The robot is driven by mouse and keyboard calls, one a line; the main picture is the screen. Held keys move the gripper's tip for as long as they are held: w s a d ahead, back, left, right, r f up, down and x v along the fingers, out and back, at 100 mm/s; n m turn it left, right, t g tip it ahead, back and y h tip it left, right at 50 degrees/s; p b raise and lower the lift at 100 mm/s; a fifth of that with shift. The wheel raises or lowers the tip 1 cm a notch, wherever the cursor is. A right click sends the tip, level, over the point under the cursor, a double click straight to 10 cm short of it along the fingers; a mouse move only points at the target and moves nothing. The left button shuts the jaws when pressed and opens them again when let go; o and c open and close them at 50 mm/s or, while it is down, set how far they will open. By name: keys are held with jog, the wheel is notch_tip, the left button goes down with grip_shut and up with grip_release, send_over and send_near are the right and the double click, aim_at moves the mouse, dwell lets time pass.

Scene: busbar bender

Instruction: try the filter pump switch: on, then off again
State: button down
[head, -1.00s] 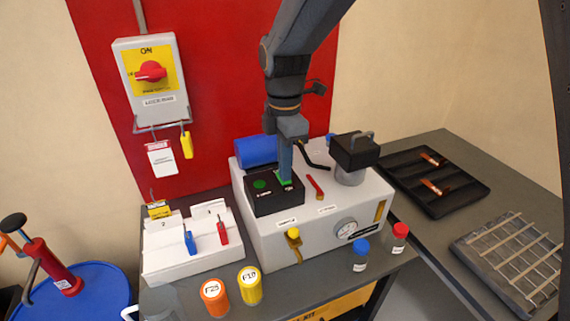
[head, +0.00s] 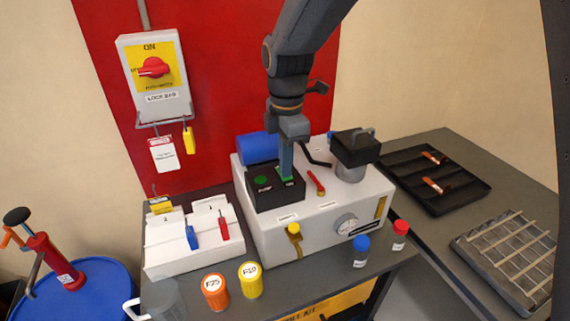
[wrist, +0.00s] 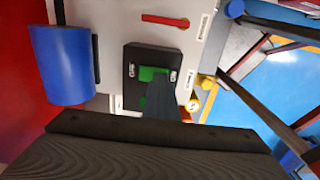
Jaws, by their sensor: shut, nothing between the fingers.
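The black switch box (head: 275,193) sits on top of the white pump unit (head: 322,226). It bears a green rocker switch (wrist: 153,74) and a round green spot (head: 262,181), perhaps a lamp; I cannot tell if it is lit. My gripper (head: 286,174) is shut and empty, pointing down, with its tip at the green rocker, touching it or just above. In the wrist view my fingers (wrist: 163,92) cover part of the box and rocker. I cannot tell which way the rocker is tipped.
A black-topped canister (head: 354,155), a red-handled valve (head: 316,183) and a blue cylinder (head: 257,148) stand close around the box. A red rotary isolator (head: 153,68) hangs on the red wall panel. Several capped jars stand along the front edge.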

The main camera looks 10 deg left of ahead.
jog(key=shift+w+a+r, duration=0.1)
jog(key=shift+w+a, duration=0.2)
jog(key=shift+w, duration=0.4)
jog(key=shift+r+p, duration=0.5)
notch_tip(320, 180, up, 13)
jog(key=s+b, duration=0.1)
jog(key=shift+s+d, duration=0.25)
jog(key=shift+d, duration=0.15)
jog(key=shift+f, duration=0.1)
